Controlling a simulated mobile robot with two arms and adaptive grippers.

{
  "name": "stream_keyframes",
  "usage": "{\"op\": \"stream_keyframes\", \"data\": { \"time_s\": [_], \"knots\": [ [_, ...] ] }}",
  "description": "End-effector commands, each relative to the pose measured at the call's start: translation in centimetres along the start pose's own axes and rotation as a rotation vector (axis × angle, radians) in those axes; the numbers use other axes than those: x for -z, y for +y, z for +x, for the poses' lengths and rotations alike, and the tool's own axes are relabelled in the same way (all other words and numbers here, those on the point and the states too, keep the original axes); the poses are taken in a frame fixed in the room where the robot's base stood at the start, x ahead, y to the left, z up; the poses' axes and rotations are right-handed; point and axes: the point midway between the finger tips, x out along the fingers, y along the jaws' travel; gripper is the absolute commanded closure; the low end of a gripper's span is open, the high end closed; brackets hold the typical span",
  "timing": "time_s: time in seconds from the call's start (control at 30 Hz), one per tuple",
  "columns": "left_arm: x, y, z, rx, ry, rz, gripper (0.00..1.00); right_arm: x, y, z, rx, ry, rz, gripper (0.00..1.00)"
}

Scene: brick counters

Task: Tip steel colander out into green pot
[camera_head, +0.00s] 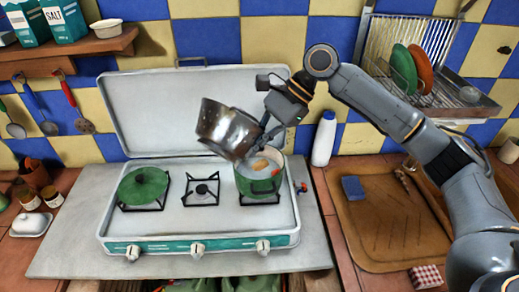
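The steel colander (226,128) is held in the air above the right side of the stove, strongly tilted with its lower edge over the green pot. My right gripper (264,138) is at its right side and appears shut on it; the fingertips are partly hidden. The green pot (258,186) stands on the right burner. Orange and red pieces (262,164) show at the pot's opening, just below the colander. The inside of the colander is mostly hidden. My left gripper is not in view.
The stove's raised lid (150,115) stands behind the pot. A green lid or pan (143,188) covers the left burner; the middle burner (202,190) is bare. A white bottle (324,138) stands right of the pot. A cutting board (385,225) with a blue cloth lies at right.

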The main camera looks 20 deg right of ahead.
Motion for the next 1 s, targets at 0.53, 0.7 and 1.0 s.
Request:
{"op": "stream_keyframes", "data": {
  "time_s": [0.53,0.7,1.0],
  "knots": [
    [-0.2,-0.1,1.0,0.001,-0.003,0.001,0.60,-2.0,0.6,1.0,0.015,0.255,-0.100,1.00],
    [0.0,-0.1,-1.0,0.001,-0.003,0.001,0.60,-2.4,0.8,1.6,0.023,0.363,-0.143,1.00],
    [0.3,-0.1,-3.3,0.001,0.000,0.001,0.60,-1.8,1.6,4.0,0.043,0.654,-0.256,1.00]
  ]
}}
